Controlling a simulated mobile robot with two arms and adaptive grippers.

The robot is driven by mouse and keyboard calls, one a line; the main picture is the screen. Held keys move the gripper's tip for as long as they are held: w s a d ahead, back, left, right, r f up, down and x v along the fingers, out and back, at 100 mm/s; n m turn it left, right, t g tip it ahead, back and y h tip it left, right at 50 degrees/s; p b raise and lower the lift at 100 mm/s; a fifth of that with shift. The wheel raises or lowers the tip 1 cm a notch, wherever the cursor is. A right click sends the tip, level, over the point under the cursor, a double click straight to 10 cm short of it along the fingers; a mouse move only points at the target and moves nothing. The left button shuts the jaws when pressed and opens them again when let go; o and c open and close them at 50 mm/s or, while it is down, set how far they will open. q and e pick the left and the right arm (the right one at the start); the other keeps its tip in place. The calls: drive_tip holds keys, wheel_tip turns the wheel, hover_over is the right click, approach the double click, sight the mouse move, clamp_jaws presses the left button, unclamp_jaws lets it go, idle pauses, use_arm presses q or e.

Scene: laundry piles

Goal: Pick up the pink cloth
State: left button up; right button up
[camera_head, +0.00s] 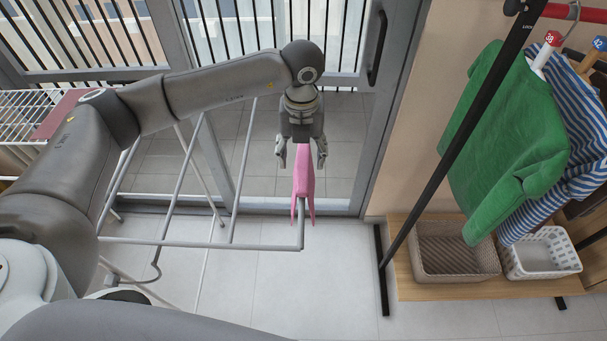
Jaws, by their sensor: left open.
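The pink cloth (304,178) hangs draped over the right end bar of the drying rack (200,243), its two ends hanging down on either side. My left gripper (301,158) is right above the cloth, pointing down. Its fingers are open, one on each side of the cloth's upper part. Whether the fingers touch the cloth I cannot tell. My right gripper is not in view.
A glass door with a dark handle (377,48) stands behind the rack. On the right, a clothes rail holds a green garment (510,140) and a striped one. Below are a beige basket (453,264) and a white basket (543,262). Tiled floor in front is clear.

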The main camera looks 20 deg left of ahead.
use_arm(q)
drive_tip(key=shift+f, duration=0.8)
drive_tip(key=f+p, duration=0.1)
drive_tip(key=f, duration=0.1)
drive_tip(key=f+p, duration=0.1)
drive_tip(key=f, duration=0.2)
drive_tip(key=shift+s+d+p, duration=0.15)
drive_tip(key=shift+d+p, duration=0.05)
drive_tip(key=shift+p, duration=0.15)
drive_tip(key=shift+f, duration=0.2)
drive_tip(key=c, duration=1.2)
drive_tip(key=shift+o, duration=0.2)
drive_tip(key=shift+r, duration=0.15)
wheel_tip(320, 180, up, 18)
drive_tip(key=b, duration=0.5)
